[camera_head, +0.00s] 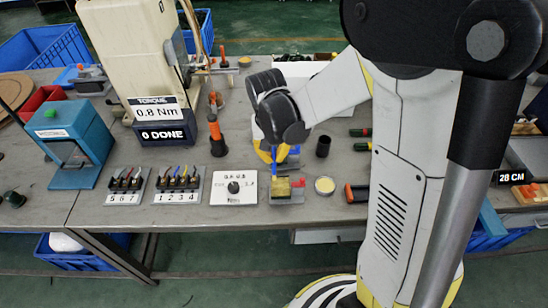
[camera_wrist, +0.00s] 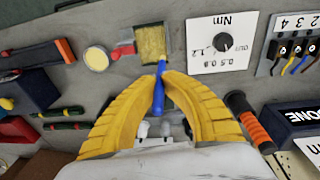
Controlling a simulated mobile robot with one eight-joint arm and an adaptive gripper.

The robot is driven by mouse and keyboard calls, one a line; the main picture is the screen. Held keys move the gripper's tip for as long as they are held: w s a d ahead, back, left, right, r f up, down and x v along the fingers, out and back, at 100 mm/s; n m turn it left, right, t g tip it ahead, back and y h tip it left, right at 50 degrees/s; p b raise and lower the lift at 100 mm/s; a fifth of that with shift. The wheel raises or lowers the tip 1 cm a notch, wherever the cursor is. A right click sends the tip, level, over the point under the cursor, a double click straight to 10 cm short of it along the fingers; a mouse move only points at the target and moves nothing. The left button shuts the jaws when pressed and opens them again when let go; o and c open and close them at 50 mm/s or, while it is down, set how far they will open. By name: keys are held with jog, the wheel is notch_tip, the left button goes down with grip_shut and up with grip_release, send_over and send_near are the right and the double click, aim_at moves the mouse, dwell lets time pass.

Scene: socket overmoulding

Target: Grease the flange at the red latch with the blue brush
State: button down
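My gripper (camera_wrist: 162,84), with yellow fingers, is shut on the blue brush (camera_wrist: 158,98). In the head view my gripper (camera_head: 272,152) points down and the blue brush (camera_head: 274,161) sticks out below it. The brush tip is at the near edge of a golden-brown flange piece (camera_wrist: 151,43) on a grey fixture; I cannot tell whether it touches. The flange piece also shows in the head view (camera_head: 281,187). The red latch (camera_wrist: 124,50) is at the flange's left in the wrist view. A round tin with pale yellow grease (camera_wrist: 97,59) stands beyond the latch; it also shows in the head view (camera_head: 325,185).
A torque dial panel (camera_head: 233,188) and wire-terminal blocks (camera_head: 179,184) stand left of the fixture. An orange-handled screwdriver (camera_head: 215,130) stands behind the panel. The table's front edge is close to the fixture.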

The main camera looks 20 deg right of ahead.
jog(key=shift+s+a+r, duration=0.1)
jog(key=shift+s+a, duration=0.15)
jog(key=shift+s, duration=0.6)
dwell(0.7)
notch_tip(320, 180, up, 3)
jog(key=shift+p, duration=1)
